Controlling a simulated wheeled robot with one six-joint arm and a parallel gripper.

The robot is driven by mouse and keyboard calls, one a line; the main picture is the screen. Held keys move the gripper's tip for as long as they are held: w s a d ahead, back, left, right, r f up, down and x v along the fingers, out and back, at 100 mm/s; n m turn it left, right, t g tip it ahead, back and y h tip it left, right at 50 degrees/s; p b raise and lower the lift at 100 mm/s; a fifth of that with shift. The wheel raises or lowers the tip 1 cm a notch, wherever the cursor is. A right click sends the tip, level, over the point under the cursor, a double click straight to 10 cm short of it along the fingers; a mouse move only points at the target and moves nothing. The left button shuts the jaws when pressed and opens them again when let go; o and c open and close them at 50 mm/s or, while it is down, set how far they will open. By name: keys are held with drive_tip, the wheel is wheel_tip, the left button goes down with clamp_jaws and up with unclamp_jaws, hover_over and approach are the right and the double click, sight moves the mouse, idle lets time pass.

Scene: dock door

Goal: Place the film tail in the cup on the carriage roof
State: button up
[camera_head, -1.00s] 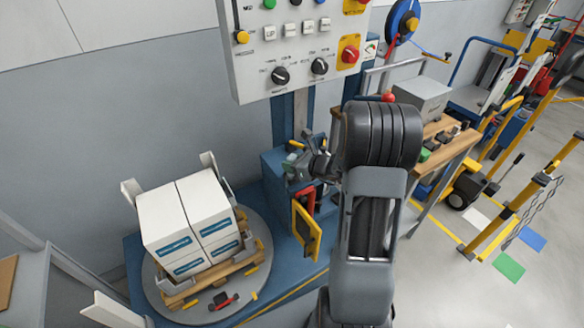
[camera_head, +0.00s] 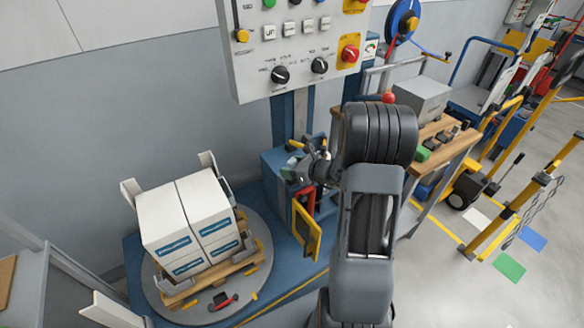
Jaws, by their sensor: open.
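My gripper (camera_head: 302,170) is at the end of my arm, over the top of the blue carriage (camera_head: 280,172) beside the mast. It is small in view and partly behind my wrist. A pale greenish piece (camera_head: 290,164) shows right at the fingers on the carriage roof. I cannot tell whether it is the film tail or the cup, or whether the fingers touch it. A yellow-framed door (camera_head: 306,232) hangs open on the carriage front, with a red part above it.
White boxes (camera_head: 190,222) stand on a pallet on the round turntable (camera_head: 165,307). A control panel (camera_head: 295,45) hangs above the carriage. A wooden bench (camera_head: 455,150) with a grey box (camera_head: 422,98) stands to the right.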

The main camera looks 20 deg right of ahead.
drive_tip(key=shift+r, duration=0.1)
drive_tip(key=shift+s+r, duration=0.1)
drive_tip(key=shift+r, duration=0.1)
drive_tip(key=v, duration=1.1)
drive_tip(key=s+a+r+n+g+y, duration=0.1)
drive_tip(key=s+a+n+g, duration=0.25)
drive_tip(key=a+n, duration=0.35)
drive_tip(key=s+a+r+n+g, duration=0.1)
drive_tip(key=s+a+n+g, duration=0.25)
drive_tip(key=a+n, duration=0.35)
drive_tip(key=s+a+r+n+h, duration=0.1)
drive_tip(key=s+r+n+h, duration=0.1)
drive_tip(key=n, duration=0.6)
drive_tip(key=s+r+n+g+h, duration=0.1)
drive_tip(key=s+n+h, duration=0.3)
drive_tip(key=n, duration=0.4)
drive_tip(key=shift+a+r+g+h, duration=0.3)
drive_tip(key=shift+a+r+h, duration=0.15)
drive_tip(key=shift+h, duration=0.25)
drive_tip(key=shift+r+p, duration=0.1)
drive_tip(key=shift+p, duration=0.2)
wheel_tip(320, 180, up, 5)
drive_tip(key=p, duration=0.4)
